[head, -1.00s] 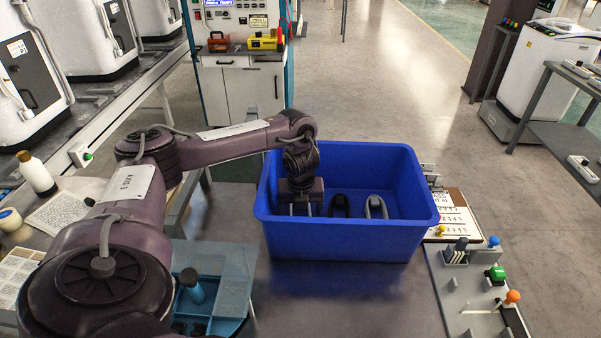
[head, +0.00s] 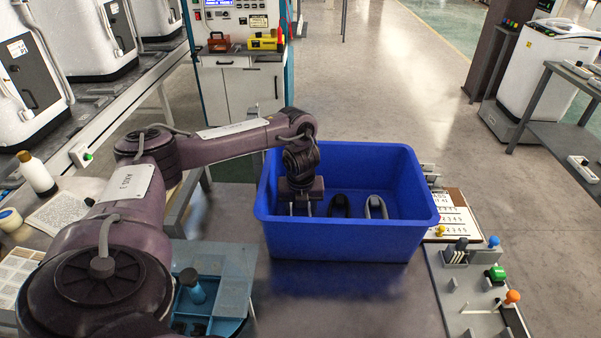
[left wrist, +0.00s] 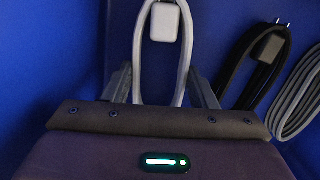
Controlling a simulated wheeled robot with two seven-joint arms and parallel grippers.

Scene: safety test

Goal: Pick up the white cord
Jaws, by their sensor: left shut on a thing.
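The white cord (left wrist: 165,25), a folded loop with a white block, stands inside the blue bin (head: 340,242). My left gripper (head: 301,208) points down into the left part of the bin. In the left wrist view the gripper (left wrist: 162,82) has a finger on each side of the white cord's loop and is shut on it. My right gripper is not in view.
A black cord (head: 338,208) and a grey cord (head: 376,208) stand in the bin to the right of my gripper. A board with coloured knobs (head: 478,290) lies right of the bin. A teal tray (head: 236,262) is at left. The table before the bin is clear.

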